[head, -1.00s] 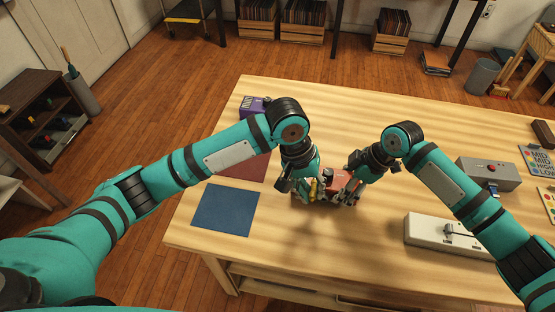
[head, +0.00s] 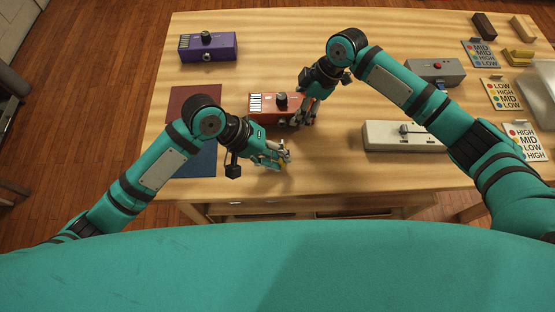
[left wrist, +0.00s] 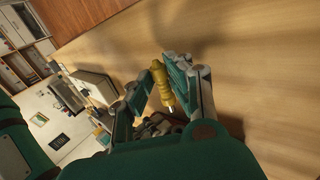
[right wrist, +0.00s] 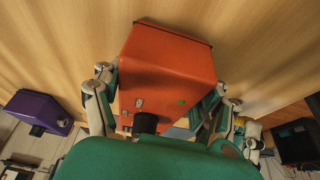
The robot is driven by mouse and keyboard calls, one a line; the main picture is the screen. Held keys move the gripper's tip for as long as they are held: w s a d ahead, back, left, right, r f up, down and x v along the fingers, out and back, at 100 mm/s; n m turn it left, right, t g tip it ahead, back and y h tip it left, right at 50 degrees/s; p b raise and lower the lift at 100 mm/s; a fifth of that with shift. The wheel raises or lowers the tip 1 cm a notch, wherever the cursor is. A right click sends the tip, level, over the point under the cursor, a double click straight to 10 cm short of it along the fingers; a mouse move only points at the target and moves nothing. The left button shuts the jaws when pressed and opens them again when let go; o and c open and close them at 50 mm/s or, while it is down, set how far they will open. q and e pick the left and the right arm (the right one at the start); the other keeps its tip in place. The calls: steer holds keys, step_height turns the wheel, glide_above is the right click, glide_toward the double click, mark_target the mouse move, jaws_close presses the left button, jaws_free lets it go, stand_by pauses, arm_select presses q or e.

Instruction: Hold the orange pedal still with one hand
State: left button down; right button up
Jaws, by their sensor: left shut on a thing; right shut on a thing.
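The orange pedal (head: 262,110), with a black knob and a pale striped patch, rests on the table, left of the middle. My right gripper (head: 304,116) is shut on its right end; in the right wrist view the fingers flank the pedal (right wrist: 165,70) on both sides. My left gripper (head: 284,156) is in front of the pedal, apart from it, and shut on a small yellow ribbed tool (left wrist: 161,86) with a short metal tip. The tool's full shape is partly hidden by the fingers.
A purple pedal (head: 208,46) stands at the back left. A red mat (head: 190,100) and a blue mat (head: 196,163) lie left. A white pedal (head: 385,137), a grey box (head: 428,70) and several label cards (head: 501,94) are right. The table's front edge is close to my left gripper.

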arm_select(q)
steer(key=shift+w, duration=1.5)
arm_select(e)
steer(key=shift+f, duration=0.1)
arm_select(q)
steer(key=shift+w+d, duration=0.1)
steer(key=shift+w, duration=1.25)
steer(key=c, duration=1.2)
jaws_free()
steer(key=shift+o, duration=0.2)
steer(key=v, duration=1.2)
